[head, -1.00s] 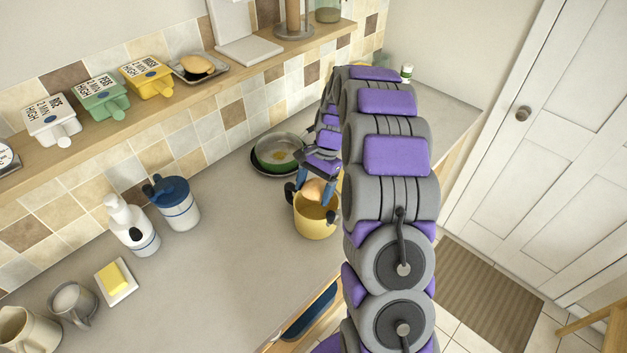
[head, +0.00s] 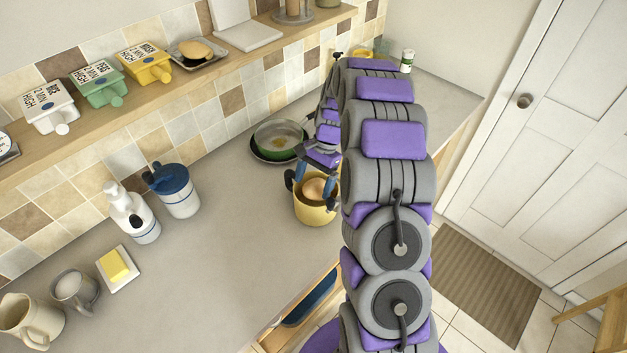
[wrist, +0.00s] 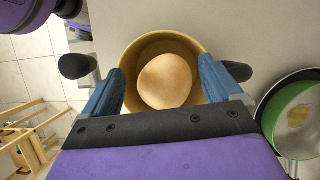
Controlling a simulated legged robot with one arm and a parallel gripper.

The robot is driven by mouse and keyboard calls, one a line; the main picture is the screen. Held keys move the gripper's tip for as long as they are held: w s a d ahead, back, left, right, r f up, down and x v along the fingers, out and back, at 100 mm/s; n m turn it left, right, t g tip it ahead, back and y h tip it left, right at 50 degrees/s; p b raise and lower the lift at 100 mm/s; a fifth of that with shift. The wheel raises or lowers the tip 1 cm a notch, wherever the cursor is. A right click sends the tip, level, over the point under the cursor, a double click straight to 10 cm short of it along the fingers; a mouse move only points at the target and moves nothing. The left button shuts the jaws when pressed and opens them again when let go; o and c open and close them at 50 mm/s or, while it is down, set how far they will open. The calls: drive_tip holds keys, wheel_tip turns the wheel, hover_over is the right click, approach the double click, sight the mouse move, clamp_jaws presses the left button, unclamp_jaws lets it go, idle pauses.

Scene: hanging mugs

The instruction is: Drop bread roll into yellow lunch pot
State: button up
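The yellow lunch pot (head: 316,217) stands on the grey counter near its front edge, partly behind my arm. Its rim also shows in the wrist view (wrist: 140,50). The round, light-brown bread roll (head: 314,188) sits inside the pot's mouth; in the wrist view the roll (wrist: 166,82) is surrounded by the yellow wall. My gripper (head: 313,182) is over the pot. In the wrist view its blue fingers (wrist: 162,82) are spread on either side of the roll, with visible gaps between them and it. How deep the roll rests is hard to tell.
A green pan (head: 278,140) lies just behind the pot. A blue-lidded container (head: 177,190), a white bottle (head: 130,212) and a butter dish (head: 116,268) stand to the left. The shelf (head: 150,100) runs along the tiled wall. The middle counter is clear.

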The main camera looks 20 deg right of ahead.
drive_tip(key=shift+o, duration=0.5)
drive_tip(key=shift+r, duration=0.1)
drive_tip(key=p+v, duration=0.1)
drive_tip(key=v, duration=1.6)
drive_tip(key=shift+d, duration=0.2)
